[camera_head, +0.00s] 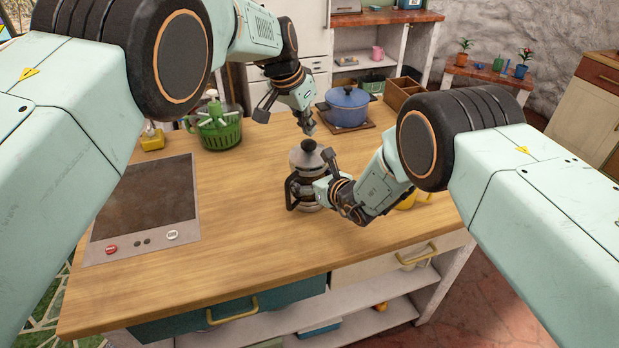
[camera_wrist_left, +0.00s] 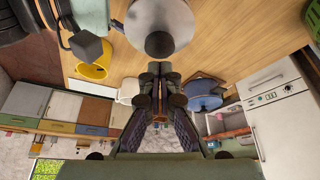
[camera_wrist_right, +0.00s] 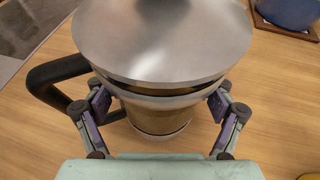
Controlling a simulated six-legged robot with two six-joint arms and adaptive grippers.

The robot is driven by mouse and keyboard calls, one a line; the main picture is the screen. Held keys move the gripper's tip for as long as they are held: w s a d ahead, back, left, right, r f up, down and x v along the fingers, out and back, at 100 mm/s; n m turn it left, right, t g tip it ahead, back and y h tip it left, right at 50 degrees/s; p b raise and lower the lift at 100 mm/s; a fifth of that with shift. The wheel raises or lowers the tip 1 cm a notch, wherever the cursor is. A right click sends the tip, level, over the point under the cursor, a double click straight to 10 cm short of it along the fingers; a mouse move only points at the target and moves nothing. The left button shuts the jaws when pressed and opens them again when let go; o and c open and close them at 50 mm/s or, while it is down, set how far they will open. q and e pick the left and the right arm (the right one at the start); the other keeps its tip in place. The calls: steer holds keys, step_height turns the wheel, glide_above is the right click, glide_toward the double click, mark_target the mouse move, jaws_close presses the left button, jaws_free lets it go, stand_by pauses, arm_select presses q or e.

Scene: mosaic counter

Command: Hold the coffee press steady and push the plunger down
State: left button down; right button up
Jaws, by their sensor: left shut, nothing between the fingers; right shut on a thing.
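The coffee press (camera_head: 306,159) stands upright on the wooden counter, with a metal lid, a dark knob (camera_head: 308,145) close above it and a black handle on its left. My right gripper (camera_head: 322,178) is shut around the press body from the right. The right wrist view shows its fingers on both sides of the body (camera_wrist_right: 160,115), below the lid (camera_wrist_right: 155,45). My left gripper (camera_head: 308,128) is shut and empty, pointing down just above and behind the knob, apart from it. In the left wrist view its closed fingertips (camera_wrist_left: 160,70) are beside the lid (camera_wrist_left: 160,28).
A blue pot (camera_head: 347,106) stands on a trivet behind the press. A green basket (camera_head: 218,130) is at the back left. A cooktop (camera_head: 147,205) lies at the left. A yellow mug (camera_wrist_left: 92,68) is near my right gripper. The counter front is clear.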

arm_select(q)
steer(key=shift+r, duration=2.2)
arm_select(e)
steer(key=shift+r, duration=0.1)
steer(key=o, duration=1.7)
steer(key=shift+s+d, duration=0.1)
steer(key=v, duration=1.1)
steer(key=shift+s+d, duration=0.2)
steer(key=shift+s, duration=0.15)
steer(key=shift+w+a+r, duration=0.1)
